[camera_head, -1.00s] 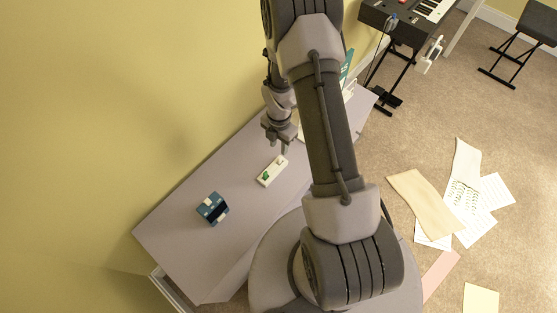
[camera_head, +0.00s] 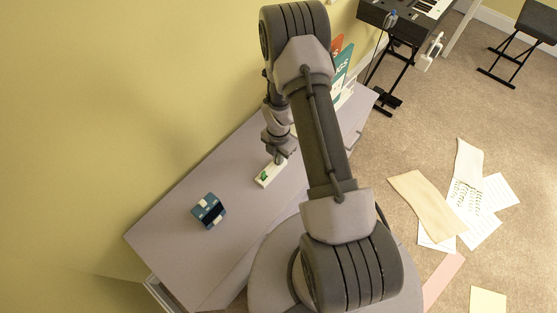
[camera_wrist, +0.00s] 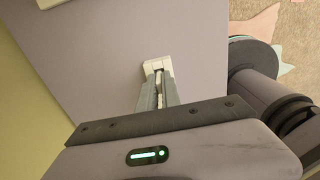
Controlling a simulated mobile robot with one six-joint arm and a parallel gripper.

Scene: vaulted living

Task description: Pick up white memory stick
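The white memory stick (camera_head: 268,174), a small white block with a green mark, lies on the grey-mauve top of the low cabinet. My gripper (camera_head: 279,160) points down over the stick's far end in the head view. In the wrist view, the white end of the stick (camera_wrist: 157,65) shows just beyond the fingertips. My gripper (camera_wrist: 160,78) has a narrow gap between its fingers, with white visible in it. The gripper looks partly open. The fingers hide much of the stick there, and I cannot tell whether they touch it.
A blue and white block-like object (camera_head: 209,211) stands on the cabinet top (camera_head: 170,235) nearer the front. Upright books or boxes (camera_head: 341,65) stand at the far end. The yellow wall (camera_head: 110,110) runs along the left. Papers (camera_head: 470,200) lie on the carpet at right.

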